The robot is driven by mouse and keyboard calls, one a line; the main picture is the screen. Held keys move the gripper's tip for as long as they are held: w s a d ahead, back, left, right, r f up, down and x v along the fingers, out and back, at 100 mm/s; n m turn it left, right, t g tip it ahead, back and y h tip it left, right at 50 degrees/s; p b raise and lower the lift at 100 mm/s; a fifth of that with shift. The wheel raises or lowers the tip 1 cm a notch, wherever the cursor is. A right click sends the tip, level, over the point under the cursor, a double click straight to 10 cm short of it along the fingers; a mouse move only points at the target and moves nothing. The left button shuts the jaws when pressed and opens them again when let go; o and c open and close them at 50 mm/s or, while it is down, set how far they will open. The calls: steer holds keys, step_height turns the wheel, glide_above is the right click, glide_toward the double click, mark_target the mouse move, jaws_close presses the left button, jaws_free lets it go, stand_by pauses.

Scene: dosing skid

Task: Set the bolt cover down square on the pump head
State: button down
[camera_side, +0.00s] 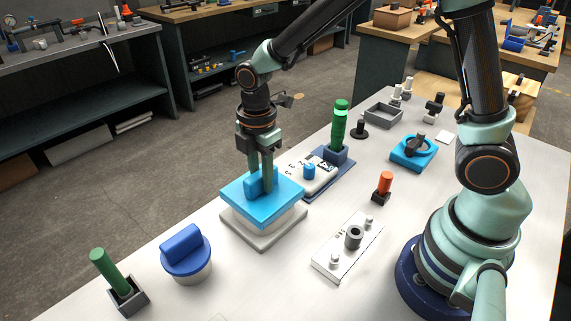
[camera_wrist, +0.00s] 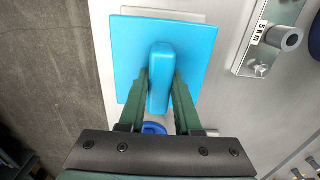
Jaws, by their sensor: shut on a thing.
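The bolt cover (camera_side: 248,200) is a light blue square plate with a raised grip bar. My gripper (camera_side: 263,186) is shut on that bar from above; the wrist view shows the fingers (camera_wrist: 160,88) on both sides of it. The cover (camera_wrist: 194,62) looks level and is at or just above the pump head (camera_side: 288,223), a pale block on a grey square base. I cannot tell whether they touch. In the wrist view a strip of the pump head's base (camera_wrist: 190,15) shows beyond the far edge, and the cover looks slightly turned against it. The cover hides the pump head's top.
A dark blue round cap (camera_side: 186,250) and a green-handled piece in a holder (camera_side: 108,265) stand at the left. A numbered panel with a green cylinder (camera_side: 338,125) is close behind. A metal plate with posts (camera_side: 348,245) lies to the right. Bare table lies in front.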

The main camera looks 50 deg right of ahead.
steer(key=shift+f, duration=1.05)
stand_by(0.4)
steer(key=c, duration=0.5)
jaws_free()
step_height(320, 180, up, 12)
steer(key=shift+r, duration=0.1)
steer(key=s+d+r+m+t, duration=0.1)
steer(key=s+d+m+t, duration=0.1)
steer(key=m, duration=0.4)
steer(key=s+d+r+m+t, duration=0.1)
steer(key=s+d+r+m, duration=0.1)
steer(key=d+m, duration=0.3)
steer(key=s+d+r+m+t, duration=0.2)
steer(key=s+d+m, duration=0.2)
steer(key=m, duration=0.3)
steer(key=shift+s+r+t, duration=0.15)
steer(key=shift+s+t, duration=0.1)
steer(key=shift+t, duration=0.05)
